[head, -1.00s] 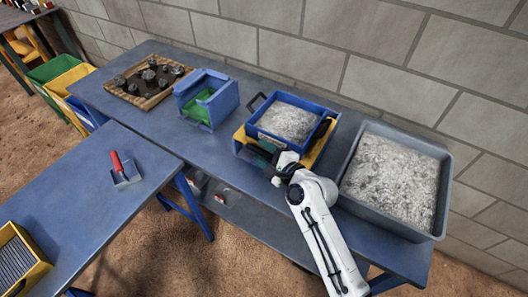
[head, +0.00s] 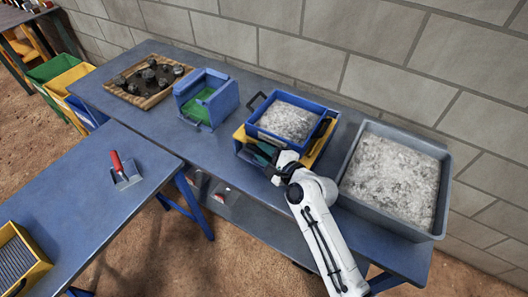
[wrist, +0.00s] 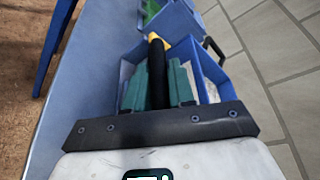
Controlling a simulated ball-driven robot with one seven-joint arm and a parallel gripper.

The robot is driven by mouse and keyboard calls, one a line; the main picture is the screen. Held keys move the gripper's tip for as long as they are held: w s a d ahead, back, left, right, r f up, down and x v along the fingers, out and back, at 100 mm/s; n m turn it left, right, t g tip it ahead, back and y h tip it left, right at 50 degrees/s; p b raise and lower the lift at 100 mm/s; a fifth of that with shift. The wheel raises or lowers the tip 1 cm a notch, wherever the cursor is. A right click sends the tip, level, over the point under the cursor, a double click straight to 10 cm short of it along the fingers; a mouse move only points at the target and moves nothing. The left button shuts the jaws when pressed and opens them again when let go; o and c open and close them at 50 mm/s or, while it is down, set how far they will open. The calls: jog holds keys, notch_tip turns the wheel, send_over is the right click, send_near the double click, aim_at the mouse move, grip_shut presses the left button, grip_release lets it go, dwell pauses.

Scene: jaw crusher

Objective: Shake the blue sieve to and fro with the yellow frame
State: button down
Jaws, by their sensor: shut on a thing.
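The blue sieve (head: 313,112), a square tray of grey crushed material with dark handles at its sides, sits on the yellow frame (head: 240,135) on the blue bench. My gripper (head: 267,152) is at the near side of the sieve. Part of the blue sieve (wrist: 127,70) shows beyond the fingers. My arm hides part of the frame's near side.
A grey tray (head: 443,190) of crushed material stands close on the right. A blue bin (head: 222,88) with green inside stands on the left, and a wooden tray (head: 122,92) with dark lumps is farther left. A red-handled scoop (head: 126,180) lies on the near table.

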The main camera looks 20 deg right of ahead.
aim_at(274, 141)
jog(key=w+d+b, duration=0.1)
jog(key=d, duration=0.1)
jog(key=w+d+b, duration=0.1)
jog(key=w+d, duration=0.1)
jog(key=shift+w+d, duration=0.15)
jog(key=shift+d, duration=0.15)
jog(key=c, duration=1.1)
grip_release()
jog(key=shift+o, duration=0.2)
jog(key=b+v, duration=0.1)
jog(key=v, duration=1)
